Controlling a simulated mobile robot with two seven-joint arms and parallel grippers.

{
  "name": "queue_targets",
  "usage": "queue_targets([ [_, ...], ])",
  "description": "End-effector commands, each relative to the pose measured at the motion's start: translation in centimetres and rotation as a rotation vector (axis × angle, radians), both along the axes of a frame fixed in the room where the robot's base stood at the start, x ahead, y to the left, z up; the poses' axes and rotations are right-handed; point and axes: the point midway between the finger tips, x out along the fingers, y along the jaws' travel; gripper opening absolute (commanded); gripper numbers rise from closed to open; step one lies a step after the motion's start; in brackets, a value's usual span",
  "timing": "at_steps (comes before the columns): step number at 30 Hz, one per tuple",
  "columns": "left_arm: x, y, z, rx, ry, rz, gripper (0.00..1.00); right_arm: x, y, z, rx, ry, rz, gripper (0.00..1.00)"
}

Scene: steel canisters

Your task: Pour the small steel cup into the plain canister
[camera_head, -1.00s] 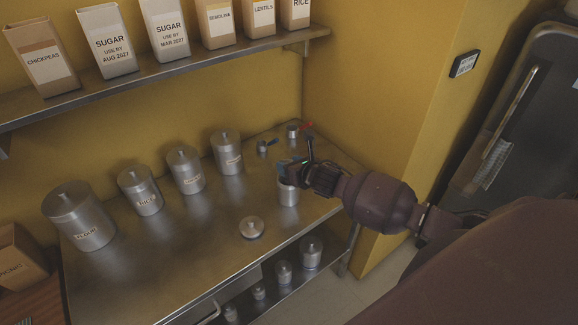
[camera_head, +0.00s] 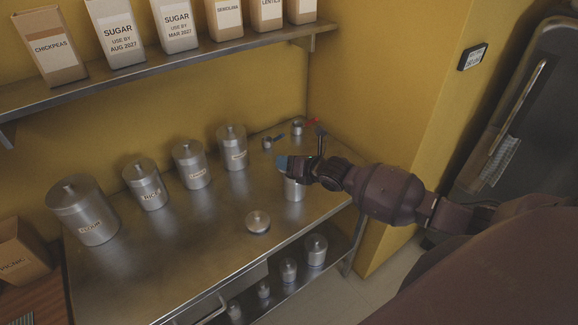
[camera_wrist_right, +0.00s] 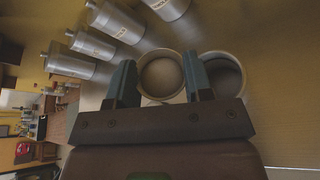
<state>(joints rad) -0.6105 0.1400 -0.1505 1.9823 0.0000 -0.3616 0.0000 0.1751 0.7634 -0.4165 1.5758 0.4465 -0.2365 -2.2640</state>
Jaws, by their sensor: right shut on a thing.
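The plain canister (camera_head: 294,189) stands open and upright near the right end of the steel counter, its top partly hidden behind my right gripper (camera_head: 284,163). In the wrist view my right gripper (camera_wrist_right: 160,82) is shut on the small steel cup (camera_wrist_right: 160,76), a round cup with a pale beige content between the two blue-grey fingers. The canister's open mouth (camera_wrist_right: 221,76) shows right beside the cup, with a grey inside. I cannot tell whether the cup is tilted or touches the rim. The cup is hidden in the head view. My left gripper is not in view.
A loose lid (camera_head: 258,222) lies in front of the canister. Several labelled, lidded canisters (camera_head: 189,164) line the wall. Boxes fill the upper shelf (camera_head: 170,70); smaller canisters (camera_head: 315,249) stand below.

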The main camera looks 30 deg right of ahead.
Motion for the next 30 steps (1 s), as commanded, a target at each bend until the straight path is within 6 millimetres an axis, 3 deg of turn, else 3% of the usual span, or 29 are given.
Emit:
queue_targets([
  [21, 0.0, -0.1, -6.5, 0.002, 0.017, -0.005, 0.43, 0.0, -0.6, -1.5, 0.356, 0.030, 0.000, 0.24],
  [30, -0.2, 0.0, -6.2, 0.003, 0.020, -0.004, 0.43, 0.1, -0.6, -0.9, 0.355, 0.026, 0.001, 0.24],
])
